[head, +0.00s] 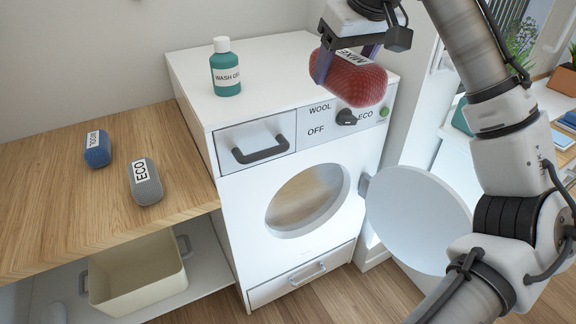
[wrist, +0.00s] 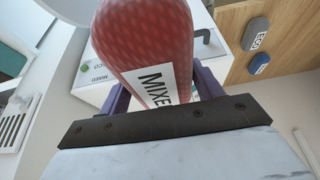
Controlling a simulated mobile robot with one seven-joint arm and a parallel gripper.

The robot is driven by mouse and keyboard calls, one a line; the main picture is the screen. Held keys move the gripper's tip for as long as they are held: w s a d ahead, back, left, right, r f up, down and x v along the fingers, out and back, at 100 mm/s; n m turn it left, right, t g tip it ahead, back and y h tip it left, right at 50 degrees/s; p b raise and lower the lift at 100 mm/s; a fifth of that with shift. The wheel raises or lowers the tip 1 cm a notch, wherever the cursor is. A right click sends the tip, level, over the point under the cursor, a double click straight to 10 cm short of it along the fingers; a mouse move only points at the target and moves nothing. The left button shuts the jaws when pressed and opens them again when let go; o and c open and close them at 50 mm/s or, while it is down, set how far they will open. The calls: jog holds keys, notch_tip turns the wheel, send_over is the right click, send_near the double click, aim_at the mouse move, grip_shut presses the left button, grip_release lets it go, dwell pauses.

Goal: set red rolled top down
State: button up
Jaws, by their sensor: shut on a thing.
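The red rolled bundle (head: 356,80) is a thick red textured roll with a white label reading MIXED. My gripper (head: 342,62) is shut on it and holds it in the air in front of the washing machine's top right part. The roll lies roughly sideways, tilted in the head view. In the wrist view the red roll (wrist: 148,40) fills the upper middle, its label facing the camera, with purple fingers on both sides. Two other rolls lie on the wooden counter (head: 60,215): a grey one labelled ECO (head: 146,186) and a blue one labelled WOOL (head: 97,152).
The white washing machine (head: 240,185) has its round door (head: 418,220) open to the right. A green WASH GEL bottle (head: 226,75) stands on its top. A knob (head: 346,117) sits on the panel. A cream bin (head: 135,280) is below the counter. The counter front is clear.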

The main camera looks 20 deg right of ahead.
jog(key=w+a+f, duration=0.2)
jog(key=a+f, duration=0.7)
jog(key=f, duration=1.1)
jog(key=w+a+f+m, duration=0.1)
jog(key=w+a+f, duration=0.2)
jog(key=a+f, duration=0.6)
jog(key=w+a+f, duration=0.3)
jog(key=a+f, duration=0.6)
jog(key=f, duration=2.3)
jog(key=shift+a+f+h, duration=0.15)
jog(key=shift+f+h, duration=0.15)
jog(key=shift+f, duration=0.05)
